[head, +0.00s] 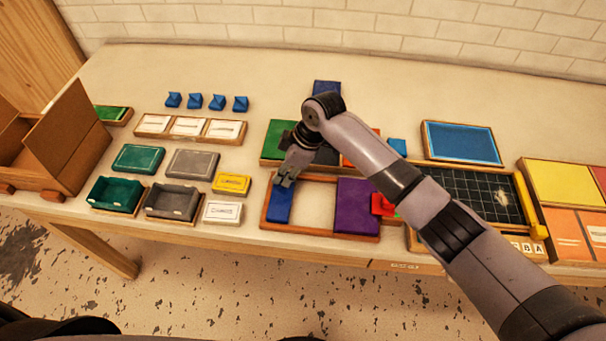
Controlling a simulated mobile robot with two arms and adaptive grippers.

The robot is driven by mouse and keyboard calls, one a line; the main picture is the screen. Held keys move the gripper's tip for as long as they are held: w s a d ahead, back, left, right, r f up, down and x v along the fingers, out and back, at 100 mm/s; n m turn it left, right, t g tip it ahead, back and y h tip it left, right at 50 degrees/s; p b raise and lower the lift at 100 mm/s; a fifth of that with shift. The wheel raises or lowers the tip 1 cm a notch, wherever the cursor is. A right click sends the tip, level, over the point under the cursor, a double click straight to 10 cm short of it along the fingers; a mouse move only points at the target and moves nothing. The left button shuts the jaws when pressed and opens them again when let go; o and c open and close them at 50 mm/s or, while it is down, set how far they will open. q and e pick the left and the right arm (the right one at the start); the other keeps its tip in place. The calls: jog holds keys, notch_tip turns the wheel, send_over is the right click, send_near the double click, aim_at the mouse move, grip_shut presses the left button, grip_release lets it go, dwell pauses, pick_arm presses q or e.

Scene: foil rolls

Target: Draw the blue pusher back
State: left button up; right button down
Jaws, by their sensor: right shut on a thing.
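The blue pusher (279,208) is a flat blue piece at the left end of a wooden-framed tray (301,230). A purple block (356,205) fills the right end of that tray, and pale bare floor lies between them. My right gripper (286,181) points down at the far end of the blue pusher and is shut on it. The gripper hides that end of the pusher, and my right arm covers part of the area behind the tray. My left gripper is not in view.
Behind the tray are a green panel (277,138) and a blue block (326,87). To the right are a dark grid board (469,192) and a red piece (381,205). Green and grey bins (172,201) stand at left. The table's back strip is mostly clear.

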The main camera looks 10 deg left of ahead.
jog(key=shift+a+r, duration=0.1)
jog(key=shift+a, duration=0.05)
jog(key=c, duration=1.4)
grip_release()
jog(key=shift+a, duration=0.15)
jog(key=v, duration=1.2)
